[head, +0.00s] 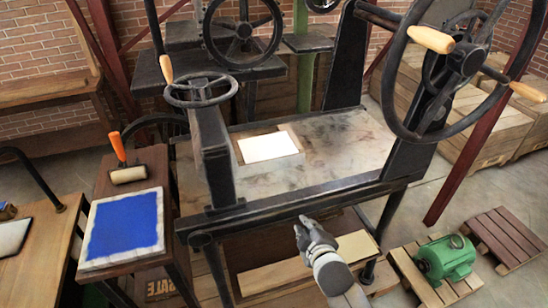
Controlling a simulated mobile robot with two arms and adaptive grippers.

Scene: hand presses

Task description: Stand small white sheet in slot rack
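A small white sheet (268,147) lies flat on a brown board on the grey bed of the large hand press (345,150). My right gripper (304,228) is in front of the press's front rail, nearer to me and lower in the picture than the sheet, and apart from it. Its fingers are small and dark here, so I cannot tell whether they are open or shut. I see nothing held in it. My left gripper is not in view. I cannot make out a slot rack.
A side table at left holds a blue inked slab (123,228) and a roller with an orange handle (128,174). The press's large spoked wheel (412,75) stands at right. A green motor (446,258) sits on a pallet at lower right. The press bed right of the sheet is clear.

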